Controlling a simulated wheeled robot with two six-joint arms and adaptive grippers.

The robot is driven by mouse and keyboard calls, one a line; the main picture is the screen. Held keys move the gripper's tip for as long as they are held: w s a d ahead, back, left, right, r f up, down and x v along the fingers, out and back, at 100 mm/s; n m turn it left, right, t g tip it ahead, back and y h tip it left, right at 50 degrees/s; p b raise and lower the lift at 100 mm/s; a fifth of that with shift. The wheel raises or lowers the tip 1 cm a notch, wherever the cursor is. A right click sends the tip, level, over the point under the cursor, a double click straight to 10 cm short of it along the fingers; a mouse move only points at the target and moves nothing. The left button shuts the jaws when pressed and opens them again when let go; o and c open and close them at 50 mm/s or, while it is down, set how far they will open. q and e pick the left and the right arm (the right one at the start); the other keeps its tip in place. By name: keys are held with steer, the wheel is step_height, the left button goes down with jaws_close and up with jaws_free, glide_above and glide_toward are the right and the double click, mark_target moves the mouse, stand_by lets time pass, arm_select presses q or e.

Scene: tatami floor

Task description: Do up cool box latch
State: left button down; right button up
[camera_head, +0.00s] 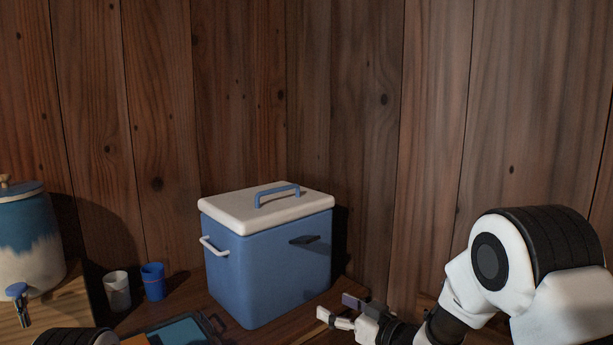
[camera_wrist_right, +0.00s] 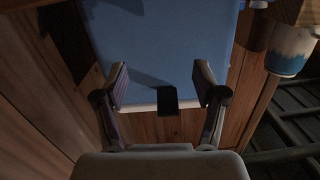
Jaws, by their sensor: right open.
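The cool box (camera_head: 270,270) is blue with a white lid (camera_head: 262,207), which sits closed on top. A blue handle tops the lid, and a white carry handle is on the left side. The black latch (camera_head: 304,240) is a small flap high on the right-hand face; its exact angle is hard to tell. My right gripper (camera_head: 338,311) is open and empty, low and to the right of the box. In the right wrist view the latch (camera_wrist_right: 167,100) shows between the open fingers (camera_wrist_right: 161,90), apart from them. My left gripper is out of view.
A white cup (camera_head: 117,291) and a blue cup (camera_head: 153,282) stand left of the box. A blue-and-white drink dispenser (camera_head: 30,245) stands at far left on a wooden stand. A dark-edged blue tray (camera_head: 185,332) lies in front. A wooden wall is close behind.

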steer(key=p, duration=0.2)
glide_toward(311, 238)
step_height(311, 238, down, 5)
steer(key=w, duration=0.3)
step_height(311, 238, up, 4)
steer(key=s+a+n, duration=0.1)
steer(key=shift+t+y, duration=0.3)
steer(key=shift+t, duration=0.1)
steer(key=p+x, duration=0.1)
steer(key=x, duration=0.6)
steer(key=shift+w+a+f, duration=0.1)
steer(key=shift+a+f, duration=0.1)
steer(key=shift+a, duration=0.1)
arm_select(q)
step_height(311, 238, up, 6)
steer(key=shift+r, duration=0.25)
arm_select(e)
steer(key=shift+w+f, duration=0.1)
steer(key=shift+w, duration=0.1)
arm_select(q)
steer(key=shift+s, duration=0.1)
arm_select(e)
steer(key=c, duration=1.1)
